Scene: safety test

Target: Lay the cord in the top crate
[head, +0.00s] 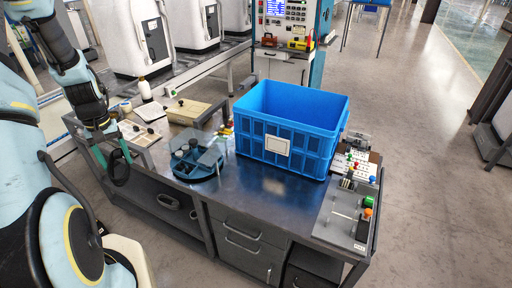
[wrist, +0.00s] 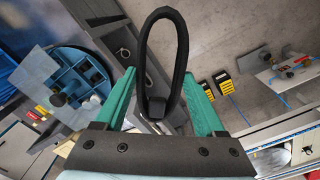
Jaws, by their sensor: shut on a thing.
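The cord (wrist: 184,60) is a black loop standing out between the green fingers of my gripper (wrist: 150,100) in the wrist view. My gripper is shut on it at a dark block at its base. In the head view my gripper (head: 122,150) is over the left end of the workbench, with the cord (head: 114,180) hanging dark at its tip. The blue crate (head: 262,141) stands upright on the bench top, well to the right of my gripper. Its top is open; its floor is hidden from me.
A round blue divided tray (head: 205,172) with small parts stands between my gripper and the crate. Panels with small fittings (head: 350,215) lie at the bench's right end. A beige box (head: 188,111) is at the back left. Drawers (head: 240,235) are below.

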